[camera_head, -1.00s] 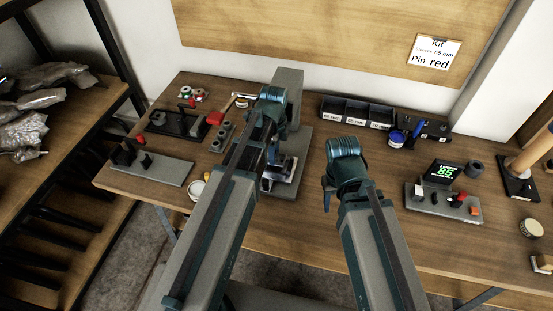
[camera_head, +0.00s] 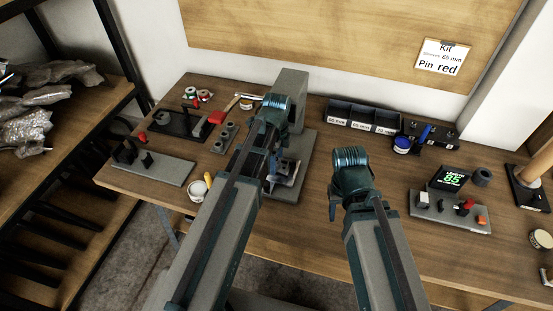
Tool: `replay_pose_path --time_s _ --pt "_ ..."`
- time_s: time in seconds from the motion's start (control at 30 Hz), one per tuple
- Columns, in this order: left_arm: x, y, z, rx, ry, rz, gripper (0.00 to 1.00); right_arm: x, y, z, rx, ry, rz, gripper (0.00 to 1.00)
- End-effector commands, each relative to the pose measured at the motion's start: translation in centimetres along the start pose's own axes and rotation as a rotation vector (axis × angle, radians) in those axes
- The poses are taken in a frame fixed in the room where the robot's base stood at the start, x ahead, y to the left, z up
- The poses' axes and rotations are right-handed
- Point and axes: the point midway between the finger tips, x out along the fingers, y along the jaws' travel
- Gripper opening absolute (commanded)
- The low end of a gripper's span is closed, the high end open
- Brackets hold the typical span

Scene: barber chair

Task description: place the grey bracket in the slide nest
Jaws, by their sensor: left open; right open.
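A tall grey press (camera_head: 291,96) stands at the middle back of the table on a grey base. A slide with a small light-grey piece (camera_head: 288,169) sits low at its front. This piece may be the grey bracket in the nest, but my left arm covers part of it and I cannot tell how it sits. My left gripper (camera_head: 271,178) is open, pointing down at the left side of that piece; whether it touches is unclear. My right gripper (camera_head: 332,211) is open and empty, pointing down over the table right of the press.
A grey fixture with black posts (camera_head: 150,166) and a black stand (camera_head: 180,124) are at the left. Dark bins (camera_head: 361,117) stand behind. A gauge showing 85 (camera_head: 450,178) is at the right.

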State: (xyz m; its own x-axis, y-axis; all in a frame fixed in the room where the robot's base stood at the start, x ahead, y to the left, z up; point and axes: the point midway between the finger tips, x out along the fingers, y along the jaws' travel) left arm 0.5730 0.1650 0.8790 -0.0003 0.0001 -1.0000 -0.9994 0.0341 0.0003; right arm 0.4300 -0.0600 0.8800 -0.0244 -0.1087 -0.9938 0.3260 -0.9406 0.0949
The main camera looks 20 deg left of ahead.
Motion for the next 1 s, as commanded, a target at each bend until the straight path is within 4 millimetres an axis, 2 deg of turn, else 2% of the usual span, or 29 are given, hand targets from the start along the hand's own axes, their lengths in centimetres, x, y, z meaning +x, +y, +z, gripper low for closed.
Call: replay_pose_path --time_s 0.17,0.37,0.57,1.0 --pt "-0.1 0.0 0.0 0.000 0.000 0.000 0.80 -0.1 0.0 0.0 0.000 0.000 0.000 0.50" --pt "-1.2 0.0 0.0 0.000 0.000 0.000 0.80 -1.2 0.1 0.1 0.000 0.000 0.000 0.50" --pt "-3.6 0.0 0.0 0.000 0.000 0.000 0.80 -3.6 0.3 0.2 0.000 0.000 0.000 0.50" --pt "-10.4 0.0 0.0 0.000 0.000 0.000 0.80 -10.3 1.0 0.6 0.000 0.000 0.000 0.50"
